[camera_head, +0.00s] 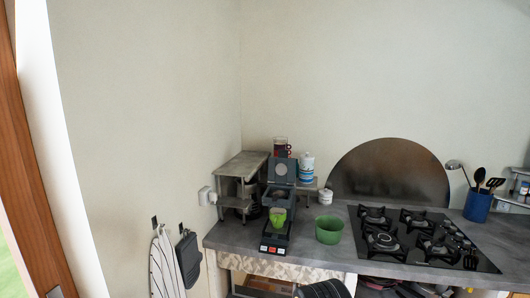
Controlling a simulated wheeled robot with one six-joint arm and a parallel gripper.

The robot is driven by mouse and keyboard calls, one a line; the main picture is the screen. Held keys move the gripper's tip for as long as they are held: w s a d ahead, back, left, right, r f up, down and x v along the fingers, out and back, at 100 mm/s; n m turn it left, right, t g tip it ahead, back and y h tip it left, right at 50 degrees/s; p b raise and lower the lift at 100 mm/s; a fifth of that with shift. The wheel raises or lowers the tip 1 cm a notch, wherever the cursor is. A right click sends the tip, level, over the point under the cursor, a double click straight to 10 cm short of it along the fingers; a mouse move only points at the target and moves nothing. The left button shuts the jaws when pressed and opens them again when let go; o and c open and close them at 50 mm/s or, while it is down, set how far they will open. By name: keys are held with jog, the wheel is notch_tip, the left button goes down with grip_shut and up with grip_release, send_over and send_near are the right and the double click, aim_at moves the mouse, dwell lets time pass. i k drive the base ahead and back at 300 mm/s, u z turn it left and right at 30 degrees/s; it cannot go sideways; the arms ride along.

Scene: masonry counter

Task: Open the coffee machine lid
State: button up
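The coffee machine (281,196) is a dark, narrow appliance at the left end of the counter. Its lid (282,170), a grey square panel with a round disc on it, stands upright at the back of the machine and looks raised. A light green cup (278,216) stands at the front of the machine, above its base with small orange-red marks.
A small grey shelf (243,164) stands close to the machine's left. A green bowl (329,230) sits to its right on the grey counter (232,236), before the black gas hob (470,247). A blue-white container (307,168) and red item (281,148) are behind.

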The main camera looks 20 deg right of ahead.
aim_at(282, 168)
jog(key=u, duration=0.5)
jog(key=i, duration=1.2)
jog(key=z, duration=0.55)
